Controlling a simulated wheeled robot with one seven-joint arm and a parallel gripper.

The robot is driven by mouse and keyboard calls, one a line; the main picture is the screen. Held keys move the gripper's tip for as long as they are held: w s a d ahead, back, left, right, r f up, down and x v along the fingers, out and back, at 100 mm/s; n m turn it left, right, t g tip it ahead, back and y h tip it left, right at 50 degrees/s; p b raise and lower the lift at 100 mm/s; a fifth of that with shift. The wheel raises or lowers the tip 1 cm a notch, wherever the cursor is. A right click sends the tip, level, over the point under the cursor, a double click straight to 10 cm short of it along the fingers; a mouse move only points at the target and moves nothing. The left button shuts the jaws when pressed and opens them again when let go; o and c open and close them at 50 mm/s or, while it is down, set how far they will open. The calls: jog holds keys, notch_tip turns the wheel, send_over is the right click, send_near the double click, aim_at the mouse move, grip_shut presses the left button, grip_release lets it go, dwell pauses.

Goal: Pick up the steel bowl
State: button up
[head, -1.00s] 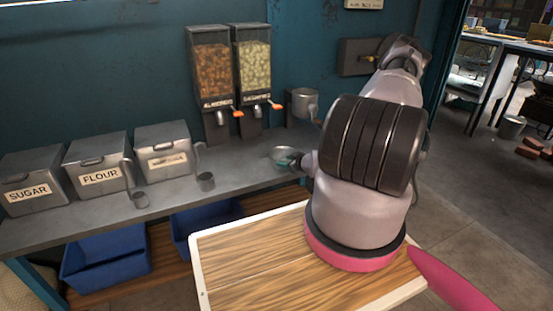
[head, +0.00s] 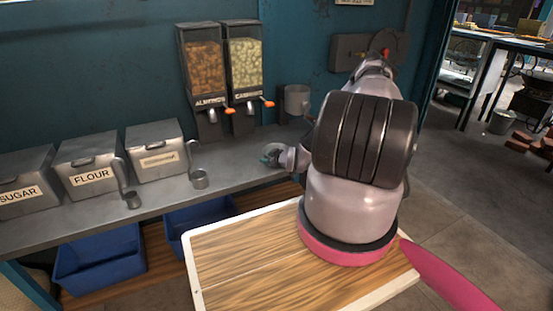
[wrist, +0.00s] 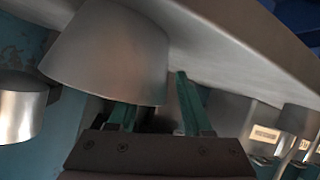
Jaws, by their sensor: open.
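The steel bowl (wrist: 105,55) fills the upper left of the wrist view, which looks tilted and upside down, with its narrow base against the counter. My gripper (wrist: 158,95) is open, with green fingers at the bowl's rim. One finger's tip is hidden behind the bowl wall, seemingly inside it; the other finger is beside the bowl, outside. I cannot tell whether either finger touches it. My gripper (head: 271,158) looks small and mostly hidden in the head view.
A wooden-topped board (head: 235,262) lies in front, with blue crates (head: 100,262) below the counter.

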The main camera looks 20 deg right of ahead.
grip_shut()
jog(key=shift+r, duration=0.15)
